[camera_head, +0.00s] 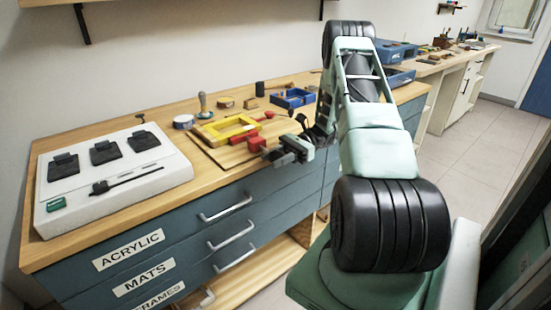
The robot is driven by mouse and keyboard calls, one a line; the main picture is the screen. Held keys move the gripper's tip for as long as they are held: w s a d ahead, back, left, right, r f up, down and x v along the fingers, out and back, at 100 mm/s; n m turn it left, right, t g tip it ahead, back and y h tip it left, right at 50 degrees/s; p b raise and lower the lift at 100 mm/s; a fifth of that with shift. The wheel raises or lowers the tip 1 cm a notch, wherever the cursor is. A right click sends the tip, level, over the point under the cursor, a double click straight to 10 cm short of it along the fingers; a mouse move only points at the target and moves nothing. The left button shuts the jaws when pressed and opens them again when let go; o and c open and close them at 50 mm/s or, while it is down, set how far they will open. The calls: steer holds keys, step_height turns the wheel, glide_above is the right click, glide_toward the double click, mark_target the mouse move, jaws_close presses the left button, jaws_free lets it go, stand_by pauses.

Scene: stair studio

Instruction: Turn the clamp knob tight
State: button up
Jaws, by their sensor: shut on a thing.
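A yellow frame (222,131) lies on a wooden board (212,152) near the front edge of the bench. A red clamp body (257,144) sits at the frame's near right corner, and a second red piece (265,117) is at its far right corner. My gripper (279,155) reaches in from the right, low at the bench's front edge, just right of the red clamp body. It is shut on the clamp knob at the clamp's near end. The dark fingers hide most of the knob, so its turn and tightness cannot be seen.
A white box (115,205) with black pads stands on the left of the bench. A tape roll (184,121), a wooden-handled stamp (203,103) and a blue tray (293,98) lie behind the frame. Drawer handles (226,207) stick out below. Floor at right is clear.

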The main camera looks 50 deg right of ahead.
steer(key=o, duration=0.7)
steer(key=shift+s+a+f, duration=0.15)
steer(key=shift+s, duration=0.2)
steer(key=shift+w, duration=0.1)
steer(key=shift+d, duration=0.2)
steer(key=b+v, duration=0.1)
steer(key=v, duration=1.6)
steer(key=shift+d, duration=0.1)
